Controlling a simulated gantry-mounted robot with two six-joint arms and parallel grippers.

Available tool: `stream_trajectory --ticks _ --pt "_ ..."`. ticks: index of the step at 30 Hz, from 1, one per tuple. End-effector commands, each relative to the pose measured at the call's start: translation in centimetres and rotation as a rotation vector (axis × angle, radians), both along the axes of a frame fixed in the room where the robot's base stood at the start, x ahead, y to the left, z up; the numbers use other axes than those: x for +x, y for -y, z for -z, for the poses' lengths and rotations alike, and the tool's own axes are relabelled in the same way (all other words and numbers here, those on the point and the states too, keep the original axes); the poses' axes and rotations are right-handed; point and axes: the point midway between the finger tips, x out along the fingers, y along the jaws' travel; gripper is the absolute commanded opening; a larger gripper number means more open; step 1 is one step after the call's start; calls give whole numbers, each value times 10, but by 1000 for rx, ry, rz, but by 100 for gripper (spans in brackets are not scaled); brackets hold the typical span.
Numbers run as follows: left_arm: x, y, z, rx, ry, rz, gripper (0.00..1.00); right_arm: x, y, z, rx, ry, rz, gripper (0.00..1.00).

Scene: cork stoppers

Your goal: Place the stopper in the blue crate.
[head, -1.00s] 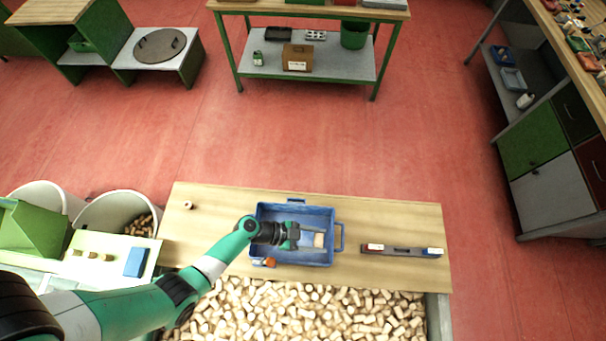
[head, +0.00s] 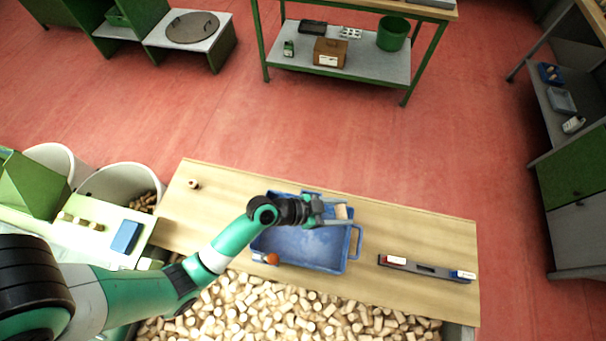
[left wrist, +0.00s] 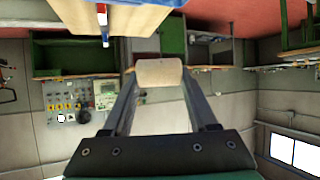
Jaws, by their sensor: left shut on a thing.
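The pale tan stopper (head: 341,212) is held between the fingertips of my left gripper (head: 336,213). It also shows in the left wrist view (left wrist: 158,74), with a finger on each side. The blue crate (head: 312,251) sits on the wooden bench. In the head view my left gripper and the stopper overlap the crate's far right part, near its back rim. How high they are above it I cannot tell. My right gripper is not in view.
A small orange-brown object (head: 271,258) is at the crate's front left corner. A red-and-blue-ended bar (head: 426,269) lies to the right. A small ring-like piece (head: 194,184) stands at the far left of the bench (head: 420,225). Loose corks (head: 300,312) fill the bin in front.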

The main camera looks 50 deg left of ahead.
Motion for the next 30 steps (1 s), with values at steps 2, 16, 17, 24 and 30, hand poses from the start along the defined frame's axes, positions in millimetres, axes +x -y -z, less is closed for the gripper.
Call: stream_trajectory --ticks 2,16,17,24,30 --pt "-5 4 20 -2 -4 8 8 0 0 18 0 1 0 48" --pt "-7 7 36 -4 -6 15 8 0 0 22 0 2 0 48" --pt "-7 7 43 -5 -7 14 8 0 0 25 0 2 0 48" --pt "-7 7 120 -6 -8 13 8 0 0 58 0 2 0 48" --pt "-6 7 160 -5 -4 14 8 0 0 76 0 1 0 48"
